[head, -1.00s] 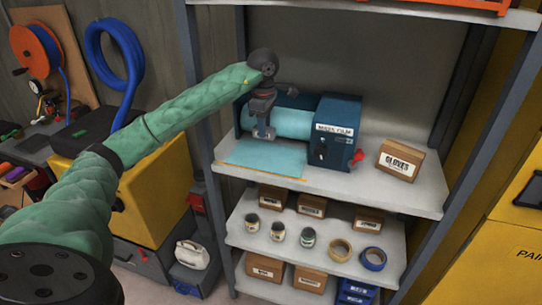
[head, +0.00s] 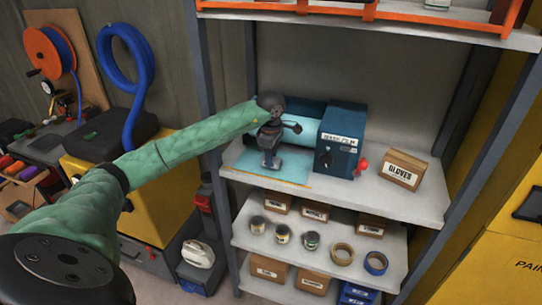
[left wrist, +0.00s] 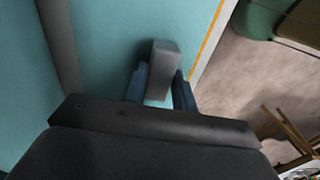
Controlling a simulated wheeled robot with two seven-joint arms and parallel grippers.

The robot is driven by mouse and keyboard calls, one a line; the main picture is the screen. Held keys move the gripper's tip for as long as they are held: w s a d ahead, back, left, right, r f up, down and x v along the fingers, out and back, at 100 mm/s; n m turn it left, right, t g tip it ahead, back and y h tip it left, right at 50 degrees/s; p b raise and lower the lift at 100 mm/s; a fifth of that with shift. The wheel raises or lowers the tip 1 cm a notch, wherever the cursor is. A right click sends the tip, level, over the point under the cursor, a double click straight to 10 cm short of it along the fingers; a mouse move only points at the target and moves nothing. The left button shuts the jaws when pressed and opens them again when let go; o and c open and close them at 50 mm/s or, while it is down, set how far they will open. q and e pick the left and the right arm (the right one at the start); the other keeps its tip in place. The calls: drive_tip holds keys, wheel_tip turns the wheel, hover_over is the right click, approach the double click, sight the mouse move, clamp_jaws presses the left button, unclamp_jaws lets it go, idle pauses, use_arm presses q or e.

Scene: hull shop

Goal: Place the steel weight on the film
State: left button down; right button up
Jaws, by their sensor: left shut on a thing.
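The film is a light blue sheet (head: 296,172) lying flat on the shelf board, drawn from a roll (head: 298,132) in a blue dispenser (head: 341,140). It fills much of the left wrist view (left wrist: 105,50), with an orange strip along its edge. My left gripper (head: 270,163) is over the film's left part. In the left wrist view it is shut on the steel weight (left wrist: 163,62), a grey block between two blue fingers. The weight is over the film near the orange edge; whether it touches the film I cannot tell. My right gripper is out of view.
A gloves box (head: 402,170) stands right of the dispenser, whose red knob (head: 361,165) sticks out. The lower shelf holds tins, tape rolls (head: 376,262) and boxes. A grey upright post (head: 207,110) stands at the left. The front right of the film's shelf is clear.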

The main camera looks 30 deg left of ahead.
use_arm(q)
drive_tip(key=shift+f, duration=0.25)
drive_tip(key=shift+f, duration=0.1)
drive_tip(key=c, duration=1.1)
unclamp_jaws()
drive_tip(key=shift+s, duration=0.1)
